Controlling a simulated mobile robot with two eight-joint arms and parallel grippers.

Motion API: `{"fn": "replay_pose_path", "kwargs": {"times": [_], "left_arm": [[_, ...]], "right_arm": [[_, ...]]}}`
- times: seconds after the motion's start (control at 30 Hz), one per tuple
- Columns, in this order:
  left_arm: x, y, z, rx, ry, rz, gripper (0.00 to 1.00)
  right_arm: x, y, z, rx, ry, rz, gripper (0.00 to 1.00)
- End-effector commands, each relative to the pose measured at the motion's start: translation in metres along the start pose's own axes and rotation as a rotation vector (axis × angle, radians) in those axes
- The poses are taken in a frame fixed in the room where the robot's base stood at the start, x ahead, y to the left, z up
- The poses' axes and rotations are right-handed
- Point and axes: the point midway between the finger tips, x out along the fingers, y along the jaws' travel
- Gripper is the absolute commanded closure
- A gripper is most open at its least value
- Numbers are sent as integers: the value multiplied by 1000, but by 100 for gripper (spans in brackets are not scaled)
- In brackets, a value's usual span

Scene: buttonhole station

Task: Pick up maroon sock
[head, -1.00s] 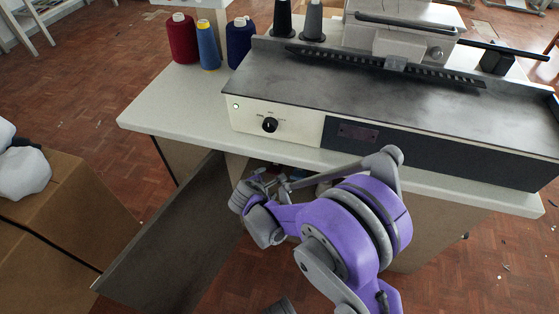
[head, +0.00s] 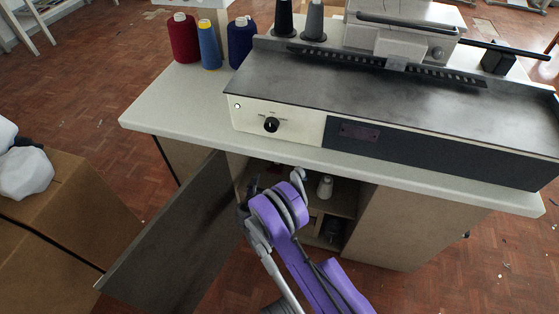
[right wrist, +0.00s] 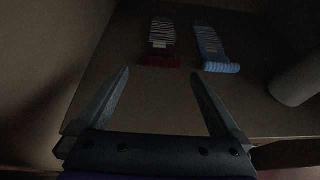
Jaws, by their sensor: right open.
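The maroon sock (right wrist: 160,58) lies flat on a dim cupboard shelf in the right wrist view, with a pale striped part at its far end. A similar light blue sock (right wrist: 214,50) lies to its right, apart from it. My right gripper (right wrist: 162,73) is open and empty; its two fingers point at the shelf, with the maroon sock just beyond and between the tips. In the head view my right arm reaches into the open cupboard, and its gripper is mostly hidden there. The socks cannot be made out in the head view. My left gripper is not in view.
A pale cylinder (right wrist: 298,78) stands on the shelf's right. The open cupboard door (head: 180,240) is left of my arm. The worktop (head: 190,120) overhangs the cupboard, bearing the machine (head: 400,100) and thread cones (head: 182,38). A cardboard box (head: 70,210) stands at left.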

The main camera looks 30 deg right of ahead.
Motion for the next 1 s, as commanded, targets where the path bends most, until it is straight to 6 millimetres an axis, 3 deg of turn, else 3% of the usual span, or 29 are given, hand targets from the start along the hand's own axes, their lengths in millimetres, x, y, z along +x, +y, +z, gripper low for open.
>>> {"fn": "replay_pose_path", "kwargs": {"times": [0.27,0.5,0.73,0.77,1.0], "left_arm": [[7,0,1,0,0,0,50],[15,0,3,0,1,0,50],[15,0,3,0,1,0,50],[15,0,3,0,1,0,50],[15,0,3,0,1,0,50]], "right_arm": [[26,-2,-1,3,0,-2,0],[61,-3,-1,3,1,-2,0],[64,-2,-1,3,1,0,0],[64,-2,-1,3,1,0,2],[64,-2,-1,3,1,0,45]]}}
